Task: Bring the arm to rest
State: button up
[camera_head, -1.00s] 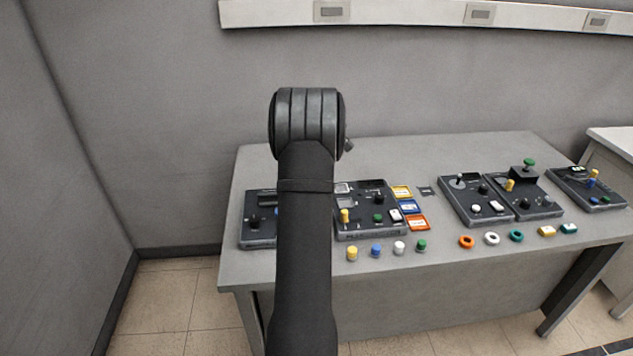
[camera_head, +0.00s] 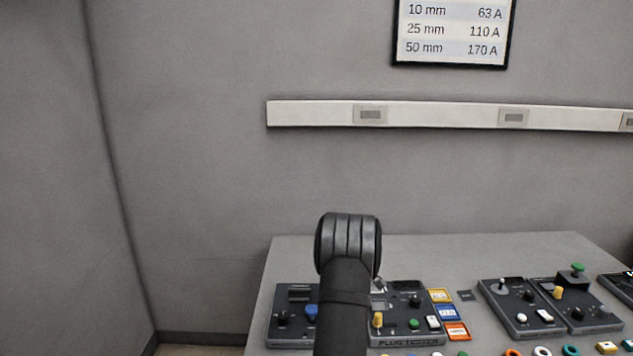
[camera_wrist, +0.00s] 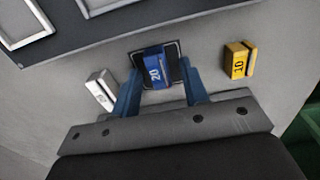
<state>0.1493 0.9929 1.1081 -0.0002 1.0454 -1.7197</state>
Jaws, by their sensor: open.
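In the wrist view my gripper (camera_wrist: 162,80) has its two blue fingers apart. A blue block marked 20 (camera_wrist: 157,68) shows between the fingers, over a dark square with a pale outline (camera_wrist: 173,47). A gap shows beside the block, and I cannot tell how far above it the fingertips are. In the head view my black arm (camera_head: 346,290) rises from the bottom edge to a rounded joint in front of the bench. The gripper itself is hidden in that view.
A white block (camera_wrist: 101,90) and a yellow block marked 10 (camera_wrist: 239,60) flank the fingers. The grey bench (camera_head: 400,258) carries a plug tester (camera_head: 408,342), other control boxes (camera_head: 522,318) and coloured cards (camera_head: 447,312). A current chart (camera_head: 453,30) hangs on the wall above a rail (camera_head: 440,115).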

jog(key=shift+w+r, duration=0.1)
jog(key=shift+r, duration=1.8)
